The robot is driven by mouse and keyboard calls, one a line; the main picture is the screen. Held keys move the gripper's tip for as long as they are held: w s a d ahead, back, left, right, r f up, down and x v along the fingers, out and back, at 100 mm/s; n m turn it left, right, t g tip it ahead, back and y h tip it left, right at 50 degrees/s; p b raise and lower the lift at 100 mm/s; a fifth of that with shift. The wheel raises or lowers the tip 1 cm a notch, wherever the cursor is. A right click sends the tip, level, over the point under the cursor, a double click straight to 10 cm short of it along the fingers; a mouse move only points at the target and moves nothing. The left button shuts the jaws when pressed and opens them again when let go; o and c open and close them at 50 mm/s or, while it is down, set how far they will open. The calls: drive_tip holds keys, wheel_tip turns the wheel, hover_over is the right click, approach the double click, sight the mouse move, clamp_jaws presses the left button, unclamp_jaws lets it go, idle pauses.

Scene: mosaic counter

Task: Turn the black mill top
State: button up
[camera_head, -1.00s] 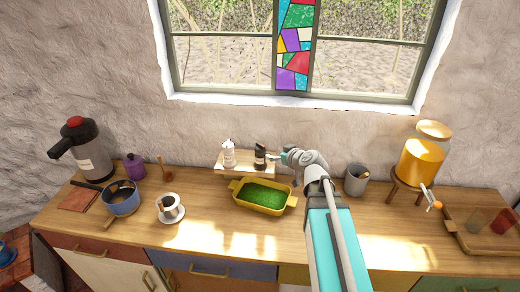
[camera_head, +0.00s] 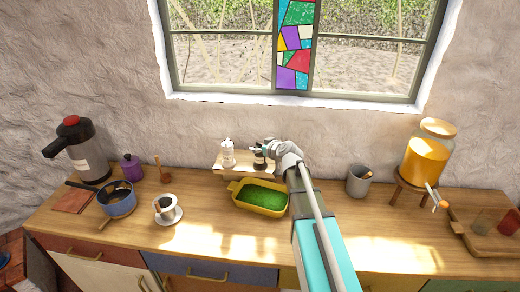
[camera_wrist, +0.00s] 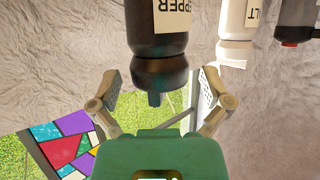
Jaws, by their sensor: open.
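The black mill (camera_head: 260,163) stands upright on a small wooden riser (camera_head: 233,171) against the wall. In the wrist view, which is upside down, the black mill (camera_wrist: 160,40) has a "PEPPER" label and a rounded top (camera_wrist: 160,73). My gripper (camera_wrist: 160,90) is open, one finger on each side of the mill top, with gaps visible between the pads and the top. In the head view my gripper (camera_head: 262,150) is at the mill's upper end and partly hides it. The mill's top end faces my palm.
A white mill (camera_head: 228,152) stands left of the black one; its "SALT" label shows in the wrist view (camera_wrist: 237,20). A yellow tray (camera_head: 259,209) with green filling sits in front of the riser. A grey cup (camera_head: 358,181) stands to the right.

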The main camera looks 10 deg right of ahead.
drive_tip(key=shift+c, duration=0.2)
drive_tip(key=c, duration=1.1)
drive_tip(key=shift+m+t+h, duration=0.3)
drive_tip(key=shift+m+h, duration=2.7)
drive_tip(key=shift+h, duration=0.5)
drive_tip(key=shift+c, duration=0.2)
drive_tip(key=shift+w+a+m+g+h, duration=0.1)
drive_tip(key=shift+m+g+h, duration=0.4)
drive_tip(key=shift+m+h, duration=1.15)
drive_tip(key=shift+m+h, duration=0.55)
drive_tip(key=shift+h, duration=0.2)
drive_tip(key=shift+m+g+h, duration=0.5)
drive_tip(key=shift+m+g, duration=0.1)
drive_tip(key=shift+g, duration=0.1)
